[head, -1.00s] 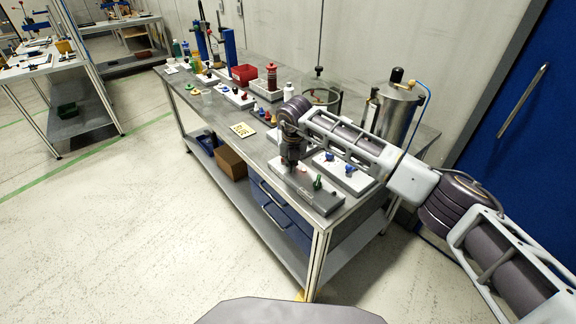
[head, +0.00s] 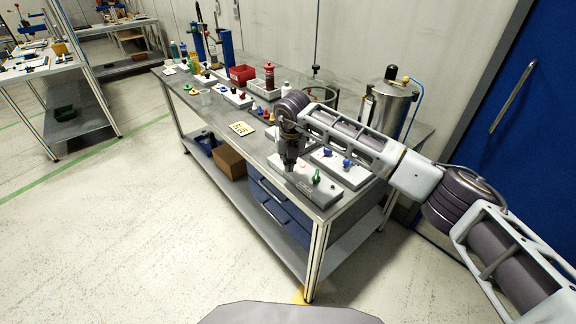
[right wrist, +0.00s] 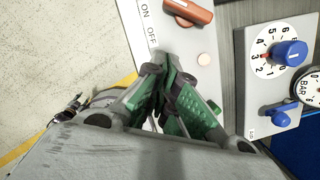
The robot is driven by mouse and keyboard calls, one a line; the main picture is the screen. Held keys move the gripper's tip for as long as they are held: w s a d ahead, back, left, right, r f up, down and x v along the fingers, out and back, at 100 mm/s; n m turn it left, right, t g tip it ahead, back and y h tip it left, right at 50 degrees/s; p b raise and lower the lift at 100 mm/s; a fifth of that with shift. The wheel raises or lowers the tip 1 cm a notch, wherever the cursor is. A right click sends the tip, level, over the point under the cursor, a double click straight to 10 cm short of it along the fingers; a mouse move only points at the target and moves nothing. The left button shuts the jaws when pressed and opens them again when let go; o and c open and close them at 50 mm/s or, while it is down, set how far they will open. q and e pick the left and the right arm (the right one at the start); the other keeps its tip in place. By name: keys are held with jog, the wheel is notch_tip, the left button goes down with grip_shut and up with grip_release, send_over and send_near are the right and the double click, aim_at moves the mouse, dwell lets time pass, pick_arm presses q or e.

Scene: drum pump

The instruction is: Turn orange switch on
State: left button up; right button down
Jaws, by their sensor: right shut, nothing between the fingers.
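The orange switch (right wrist: 188,12) is a lever on a pale panel (right wrist: 142,48) at the top of the right wrist view. The panel is marked ON and OFF beside it. The lever lies slantwise, nearer the ON word at its upper end. My right gripper (right wrist: 170,82) has green finger pads and is shut and empty, just below the switch in that view, apart from it in the picture. In the head view my right gripper (head: 290,168) is over the grey switch box (head: 322,197) at the bench's near end and hides the switch. My left gripper is not in view.
A dial with a blue knob (right wrist: 290,53) is to the right. In the head view, a green knob (head: 316,177) stands on the box and a steel tank (head: 388,106) behind. Several small items fill the bench's far end.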

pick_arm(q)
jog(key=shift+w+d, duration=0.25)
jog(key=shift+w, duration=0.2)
pick_arm(e)
jog(key=v, duration=0.7)
jog(key=shift+s+r, duration=0.2)
jog(key=shift+r, duration=0.15)
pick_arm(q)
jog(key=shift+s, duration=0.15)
pick_arm(e)
jog(key=shift+a, duration=0.15)
